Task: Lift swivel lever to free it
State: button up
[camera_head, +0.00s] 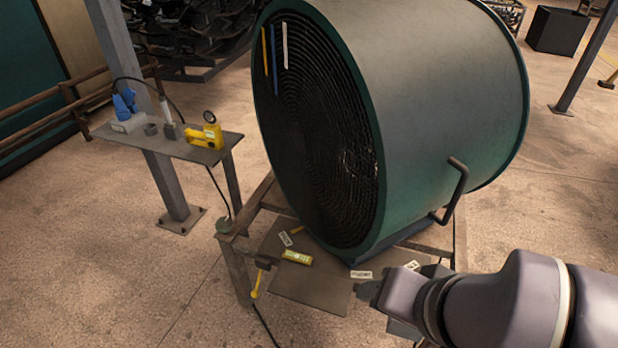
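My gripper (368,293) is at the lower right, by the front right part of the stand's plate. Only a small dark part of it shows past my grey wrist, and its fingers cannot be made out. A lever with a yellow grip (256,284) hangs down from a dark fitting (263,263) at the stand's front left edge, well left of my gripper and apart from it. I cannot tell for sure that this is the swivel lever. Anything behind my wrist is hidden.
A big green drum (440,90) with a dark coiled face lies on the stand (238,275), with a bent handle (457,185) at its right. A yellow labelled item (297,257) and several tags lie on the plate (310,289). A side shelf (190,151) holds tools. Floor is clear at left.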

aim_at(255, 292)
jog(key=k+u, duration=0.2)
jog(key=u, duration=0.25)
jog(key=k+j+u, duration=0.1)
jog(key=u, duration=0.35)
